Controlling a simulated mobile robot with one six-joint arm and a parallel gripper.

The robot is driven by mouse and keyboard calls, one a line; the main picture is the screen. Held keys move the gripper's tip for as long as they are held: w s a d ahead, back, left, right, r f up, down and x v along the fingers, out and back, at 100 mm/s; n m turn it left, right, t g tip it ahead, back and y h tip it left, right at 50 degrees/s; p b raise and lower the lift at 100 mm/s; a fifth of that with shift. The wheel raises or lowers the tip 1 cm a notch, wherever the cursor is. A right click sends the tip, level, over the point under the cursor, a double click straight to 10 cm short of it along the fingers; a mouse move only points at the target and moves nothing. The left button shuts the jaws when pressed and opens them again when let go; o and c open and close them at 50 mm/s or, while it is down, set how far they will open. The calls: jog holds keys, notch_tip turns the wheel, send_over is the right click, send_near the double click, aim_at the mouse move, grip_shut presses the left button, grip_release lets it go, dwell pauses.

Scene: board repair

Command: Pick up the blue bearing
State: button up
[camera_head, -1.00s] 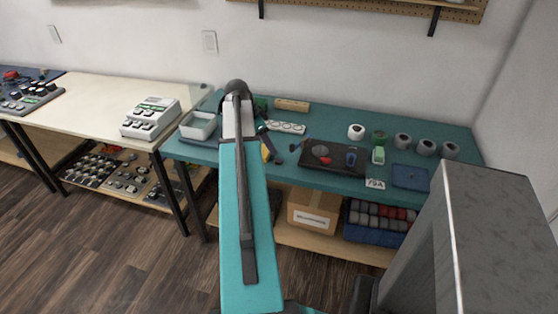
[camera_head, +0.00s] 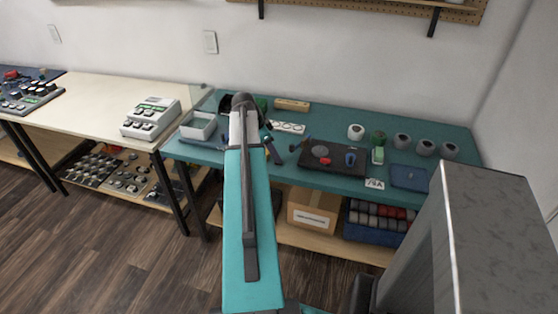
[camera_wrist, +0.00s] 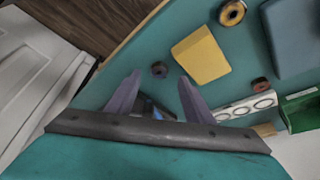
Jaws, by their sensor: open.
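A small dark ring, perhaps the blue bearing (camera_wrist: 159,69), lies on the teal bench top in the wrist view. Its colour is too dark to be sure of. My gripper (camera_wrist: 159,79) is open and empty, with the ring in line between its two fingertips. I cannot tell the height left between them. A dark-and-blue item (camera_wrist: 150,107) shows partly behind the fingers. In the head view my arm hides most of this spot.
A yellow block (camera_wrist: 201,55) lies close to the right finger. A red-centred dark ring (camera_wrist: 261,86), a yellow ring (camera_wrist: 232,12) and a white strip with circles (camera_wrist: 246,106) lie farther right. A dark mat (camera_head: 333,168) with parts lies on the bench.

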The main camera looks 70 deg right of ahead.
jog(key=shift+p+x, duration=0.3)
jog(key=shift+x, duration=1.45)
jog(key=shift+a, duration=0.15)
jog(key=shift+c, duration=0.2)
jog(key=c, duration=1.1)
